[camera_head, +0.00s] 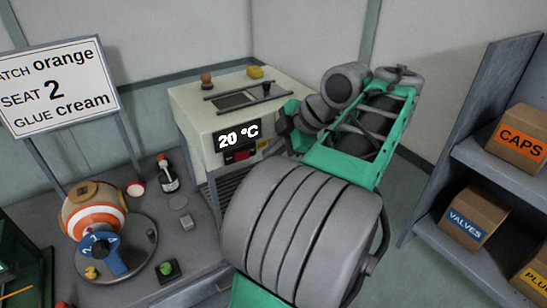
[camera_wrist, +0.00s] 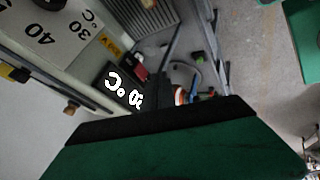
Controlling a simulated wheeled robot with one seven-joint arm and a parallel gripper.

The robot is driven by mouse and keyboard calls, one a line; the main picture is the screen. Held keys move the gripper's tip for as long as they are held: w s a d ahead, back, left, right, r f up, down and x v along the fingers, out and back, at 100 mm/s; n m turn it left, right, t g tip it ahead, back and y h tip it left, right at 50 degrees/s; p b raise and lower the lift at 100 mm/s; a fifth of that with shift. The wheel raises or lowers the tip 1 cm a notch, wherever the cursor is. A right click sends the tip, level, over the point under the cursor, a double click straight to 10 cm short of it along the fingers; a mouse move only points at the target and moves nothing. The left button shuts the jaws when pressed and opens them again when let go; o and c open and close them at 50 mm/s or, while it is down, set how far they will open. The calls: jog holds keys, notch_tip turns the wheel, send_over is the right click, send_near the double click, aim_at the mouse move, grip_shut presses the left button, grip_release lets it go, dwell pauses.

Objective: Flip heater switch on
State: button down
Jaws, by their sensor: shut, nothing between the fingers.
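The heater (camera_head: 200,118) is a cream box with a dark display reading 20 °C (camera_head: 237,134). Its red switch (camera_head: 240,156) sits just below the display, beside a small yellow label. In the wrist view the switch (camera_wrist: 140,68) shows between the upside-down display (camera_wrist: 122,92) and the yellow label (camera_wrist: 113,46). Whether it is on or off is too small to tell. My gripper (camera_head: 287,122) is at the heater's right side, partly hidden by my arm. In the wrist view my gripper (camera_wrist: 165,120) is shut and empty, and appears apart from the switch.
A sign (camera_head: 58,85) stands behind. Shelves at right hold boxes, including CAPS (camera_head: 520,140) and VALVES (camera_head: 470,218).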

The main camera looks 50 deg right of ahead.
aim_at(242, 155)
jog(key=w+f, duration=0.1)
jog(key=w, duration=0.1)
jog(key=w+f, duration=0.2)
jog(key=w+d+f+p, duration=0.1)
jog(key=w+f, duration=0.1)
jog(key=w, duration=0.1)
jog(key=shift+w, duration=0.1)
